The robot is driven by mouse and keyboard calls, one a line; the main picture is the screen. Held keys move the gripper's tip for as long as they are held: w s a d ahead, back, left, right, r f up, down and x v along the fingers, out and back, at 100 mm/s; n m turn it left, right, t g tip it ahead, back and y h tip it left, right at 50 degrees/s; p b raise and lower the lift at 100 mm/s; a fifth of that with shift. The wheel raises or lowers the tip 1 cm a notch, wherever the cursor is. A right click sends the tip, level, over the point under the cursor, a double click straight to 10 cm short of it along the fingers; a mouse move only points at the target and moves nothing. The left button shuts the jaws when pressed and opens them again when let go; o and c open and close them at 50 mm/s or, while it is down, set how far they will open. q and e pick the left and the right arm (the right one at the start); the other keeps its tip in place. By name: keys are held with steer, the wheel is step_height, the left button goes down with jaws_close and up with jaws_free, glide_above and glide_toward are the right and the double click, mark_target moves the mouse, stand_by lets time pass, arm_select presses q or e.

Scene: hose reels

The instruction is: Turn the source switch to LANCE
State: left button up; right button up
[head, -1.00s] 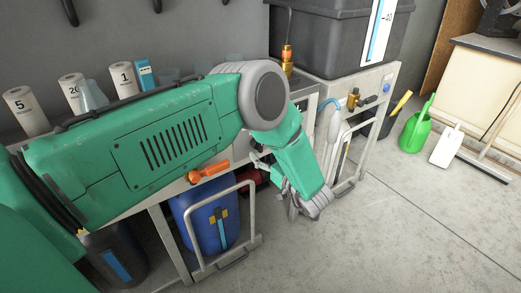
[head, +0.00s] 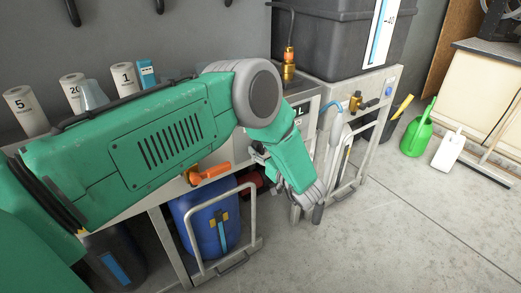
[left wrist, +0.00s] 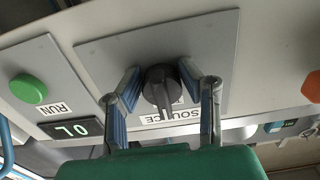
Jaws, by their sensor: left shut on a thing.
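The source switch (left wrist: 160,85) is a black rotary knob on a grey plate in the left wrist view. A SOURCE label (left wrist: 172,116), upside down here and partly covered, lies beside it. The knob's narrow grip points down in the picture, toward the label. No LANCE lettering can be read. My left gripper (left wrist: 160,72) has a finger on each side of the knob and is shut on it. In the head view my left gripper (head: 258,153) is at the panel front, which my green arm mostly hides. My right gripper is not in view.
A green RUN button (left wrist: 28,88), a display (left wrist: 75,128) and an orange button (left wrist: 311,86) flank the switch plate. Below the panel are an orange handle (head: 210,174) and a blue drum (head: 202,218). A wand-like grey tool (head: 330,140) hangs close right of my wrist.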

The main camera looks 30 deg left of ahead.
arm_select(q)
steer(key=shift+d, duration=0.2)
steer(key=shift+a+r+m+p, duration=0.15)
steer(key=shift+m+p, duration=0.2)
steer(key=shift+m, duration=0.45)
steer(key=shift+s+m+p, duration=0.15)
steer(key=shift+m+p, duration=0.3)
steer(key=shift+m, duration=0.75)
steer(key=m, duration=0.2)
steer(key=shift+m+p, duration=0.3)
steer(key=shift+m, duration=0.1)
steer(key=m, duration=0.4)
steer(key=shift+s+p, duration=0.1)
steer(key=shift+p, duration=0.2)
steer(key=shift+d+r+m, duration=0.1)
steer(key=shift+d+m, duration=0.05)
steer(key=shift+m, duration=0.7)
steer(key=shift+d+m, duration=0.1)
steer(key=shift+m, duration=0.75)
steer(key=o, duration=1.1)
steer(key=shift+a, duration=0.1)
